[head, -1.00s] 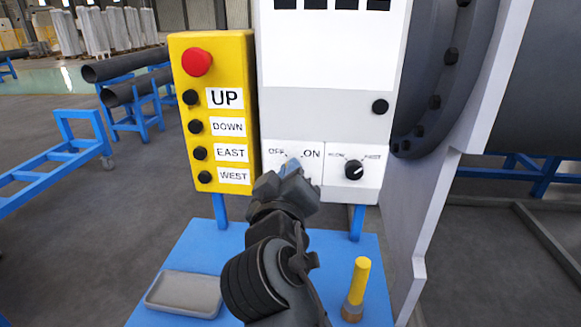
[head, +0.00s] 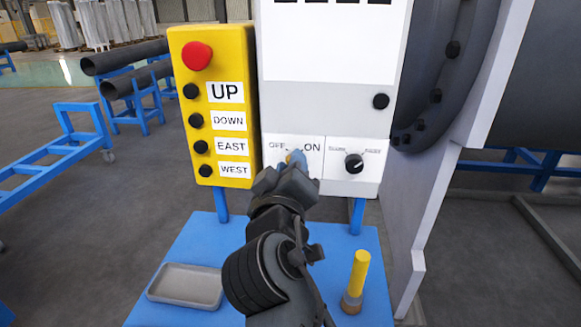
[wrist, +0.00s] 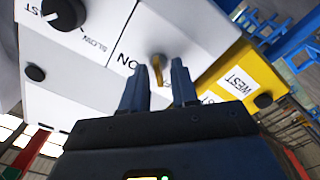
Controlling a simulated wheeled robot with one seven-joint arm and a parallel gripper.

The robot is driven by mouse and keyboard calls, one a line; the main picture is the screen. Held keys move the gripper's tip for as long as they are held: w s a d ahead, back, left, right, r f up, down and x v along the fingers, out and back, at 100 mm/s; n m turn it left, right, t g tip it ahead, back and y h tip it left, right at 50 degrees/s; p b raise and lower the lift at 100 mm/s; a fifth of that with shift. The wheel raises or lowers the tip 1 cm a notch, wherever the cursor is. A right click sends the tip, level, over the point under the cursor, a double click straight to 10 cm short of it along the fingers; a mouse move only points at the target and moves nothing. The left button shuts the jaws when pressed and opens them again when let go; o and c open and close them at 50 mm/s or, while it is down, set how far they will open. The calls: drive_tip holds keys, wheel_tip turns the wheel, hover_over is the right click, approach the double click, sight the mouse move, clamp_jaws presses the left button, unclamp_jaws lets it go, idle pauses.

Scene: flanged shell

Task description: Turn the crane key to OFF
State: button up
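The brass crane key (wrist: 156,70) sits in the white OFF/ON switch panel. In the wrist view it stands between the two dark fingers of my gripper (wrist: 159,84), with a gap showing on each side. My gripper is open around the key. In the head view my gripper (head: 293,160) is at the panel's lower left, just below the OFF and ON labels (head: 312,144). There only a small yellowish bit of the key shows beside the bluish fingertips; its exact pointing direction is hard to tell.
A yellow pendant (head: 214,105) with a red button (head: 197,56) stands close on the left. A black speed knob (head: 354,163) is close on the right. A grey tray (head: 186,287) and a yellow-handled tool (head: 357,280) are on the blue table (head: 215,245).

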drive_tip(key=s+b, duration=0.1)
drive_tip(key=s, duration=0.6)
drive_tip(key=shift+s+a, duration=0.1)
drive_tip(key=shift+s, duration=0.3)
drive_tip(key=shift+s, duration=0.1)
